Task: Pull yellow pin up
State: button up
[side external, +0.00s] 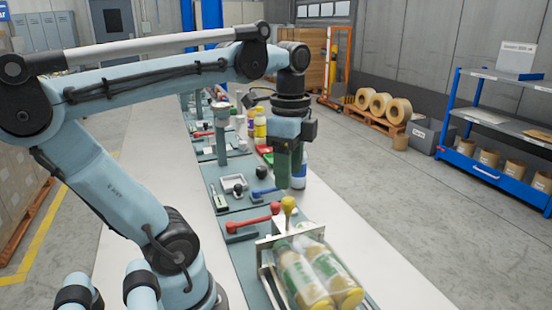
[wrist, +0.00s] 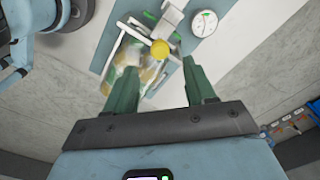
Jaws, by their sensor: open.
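The yellow pin (side external: 289,203) has a round knob head.
A red-handled lever (side external: 255,219) and a blue-handled one (side external: 265,191) lie left of the pin. A white tray (side external: 235,183) and several bottles stand farther back. A round dial gauge (wrist: 204,23) shows in the wrist view. The pale bench right of the frame is clear.

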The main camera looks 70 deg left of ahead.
notch_tip(320, 180, up, 6)
dwell(0.4)
jog(key=shift+r, duration=0.1)
jog(key=w+d+f+n+t, duration=0.3)
jog(key=f+n, duration=0.1)
jog(key=f, duration=0.3)
jog(key=w+d+f+n+t, duration=0.3)
jog(key=d+f+n+t, duration=0.1)
jog(key=f, duration=0.3)
jog(key=shift+f+n, duration=0.4)
jog(key=shift+n, duration=0.1)
dwell(0.4)
